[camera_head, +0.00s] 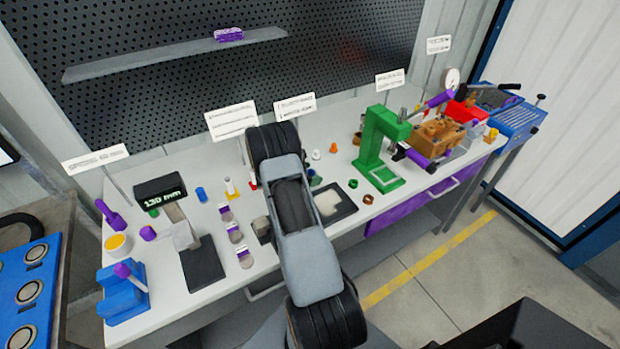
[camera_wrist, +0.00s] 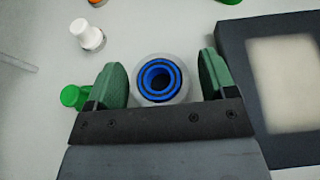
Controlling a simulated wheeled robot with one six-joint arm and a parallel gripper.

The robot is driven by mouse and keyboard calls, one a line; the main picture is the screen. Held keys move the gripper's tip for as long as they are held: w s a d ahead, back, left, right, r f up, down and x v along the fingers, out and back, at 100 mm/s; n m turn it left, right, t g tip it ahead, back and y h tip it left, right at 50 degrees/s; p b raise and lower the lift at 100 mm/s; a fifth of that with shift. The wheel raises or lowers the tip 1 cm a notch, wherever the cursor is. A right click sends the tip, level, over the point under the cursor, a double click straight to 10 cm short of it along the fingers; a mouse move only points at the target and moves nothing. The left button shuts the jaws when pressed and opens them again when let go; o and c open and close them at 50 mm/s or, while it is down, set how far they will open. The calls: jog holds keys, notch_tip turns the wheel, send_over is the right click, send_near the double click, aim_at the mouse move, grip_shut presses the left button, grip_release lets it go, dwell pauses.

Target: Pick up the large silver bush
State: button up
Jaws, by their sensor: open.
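A grey-silver round bush (camera_wrist: 182,84) with blue rings inside it stands in the wrist view, seen from above. I take it to be the large silver bush. My gripper (camera_wrist: 160,68) is open, with one green finger on each side of the bush. Gaps seem to show between the fingers and the bush; whether either touches is hard to tell. The dark gripper body hides the near edge of the bush. In the head view my arm covers the bush and most of the gripper.
A white stepped piece (camera_wrist: 87,36) and a green piece (camera_wrist: 73,97) stand left of the gripper. A dark tray with a pale panel (camera_wrist: 290,80) lies close on the right. A green press (camera_head: 375,150) stands farther right on the white bench (camera_head: 300,112).

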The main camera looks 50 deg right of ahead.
jog(key=shift+c, duration=0.3)
jog(key=c, duration=1)
